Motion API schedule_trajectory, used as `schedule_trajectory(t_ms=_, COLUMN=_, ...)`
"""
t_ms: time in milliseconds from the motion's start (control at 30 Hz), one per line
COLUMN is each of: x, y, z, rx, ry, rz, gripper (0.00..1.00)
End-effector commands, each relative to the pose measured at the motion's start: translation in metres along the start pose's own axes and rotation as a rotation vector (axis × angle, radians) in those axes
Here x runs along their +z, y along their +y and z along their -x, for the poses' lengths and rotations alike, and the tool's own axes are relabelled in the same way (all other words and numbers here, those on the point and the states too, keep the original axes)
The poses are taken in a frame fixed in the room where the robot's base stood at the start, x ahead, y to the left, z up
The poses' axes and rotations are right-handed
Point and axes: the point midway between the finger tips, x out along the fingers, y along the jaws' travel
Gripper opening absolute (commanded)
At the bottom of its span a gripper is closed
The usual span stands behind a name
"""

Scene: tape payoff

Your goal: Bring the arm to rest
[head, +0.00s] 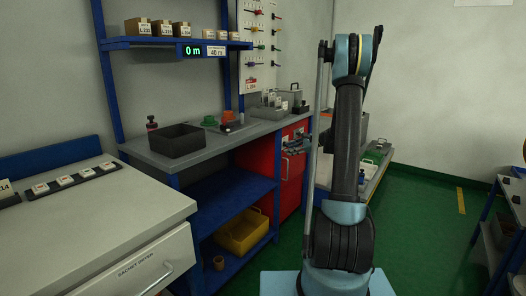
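My arm (347,150) stands upright at the right of centre in the head view, folded at its top joint. What looks like my gripper (294,143) shows small and dark just left of the arm, in front of the red cabinet. It is apart from the bench as far as I can see. Its fingers are too small and dark to tell open from shut. I see nothing clearly held in it. The link leading to it is partly hidden behind my upright arm.
A grey workbench (152,153) with a black bin (178,141) stands at left. A shelf with a "0 m" display (192,50) is above it. A pale drawer unit (110,212) is nearest. A table (518,205) stands at far right. Green floor (425,215) between is clear.

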Motion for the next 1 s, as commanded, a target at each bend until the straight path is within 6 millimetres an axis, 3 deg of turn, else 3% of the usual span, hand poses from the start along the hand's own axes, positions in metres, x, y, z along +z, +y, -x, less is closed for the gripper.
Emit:
schedule_trajectory(t_ms=100, x=0.026, y=0.014, z=0.014, rx=0.041, ry=0.036, rz=0.081, gripper=0.29)
schedule_trajectory(t_ms=500, x=0.094, y=0.074, z=0.063, rx=0.192, ry=0.145, rz=0.356, gripper=0.29)
schedule_trajectory(t_ms=1000, x=0.15, y=0.172, z=0.132, rx=0.407, ry=0.247, rz=0.695, gripper=0.29)
